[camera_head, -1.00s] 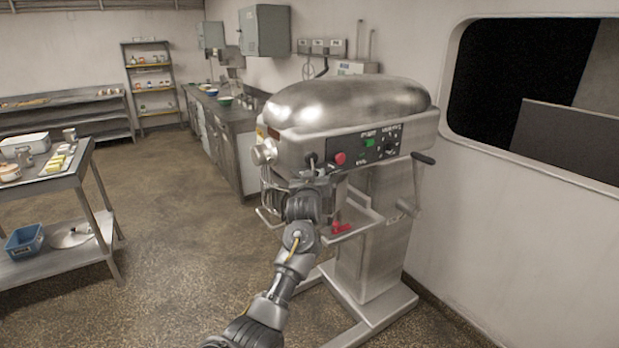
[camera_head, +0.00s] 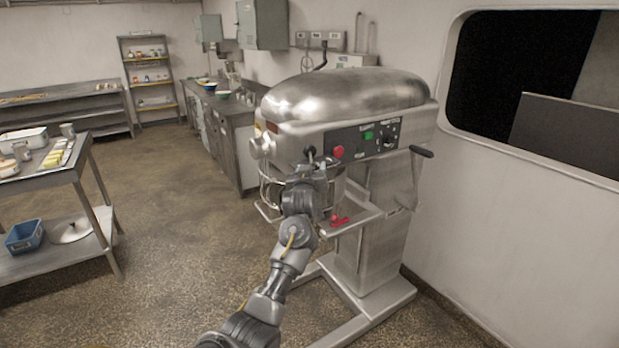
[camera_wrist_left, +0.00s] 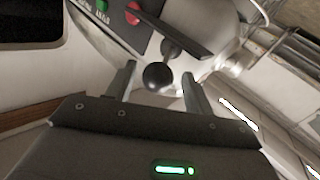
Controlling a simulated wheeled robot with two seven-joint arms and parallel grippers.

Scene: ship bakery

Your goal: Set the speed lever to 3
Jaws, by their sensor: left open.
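The planetary mixer (camera_head: 345,100) stands at the centre right with a dark control panel on its side. The speed lever, with a round black knob (camera_head: 309,152), sticks out at the left end of the panel. In the left wrist view the black knob (camera_wrist_left: 157,76) shows between the fingertips, with its dark arm behind it. My left gripper (camera_head: 314,166) is open right at the lever; in the wrist view its fingers (camera_wrist_left: 160,78) stand on both sides of the knob with gaps. The speed marks are too small to read. My right gripper is out of view.
A red stop button (camera_head: 338,152) and green button (camera_head: 369,135) sit right of the lever. A crank handle (camera_head: 421,151) juts from the mixer's right side. A steel table (camera_head: 60,172) stands at left. The floor between is clear.

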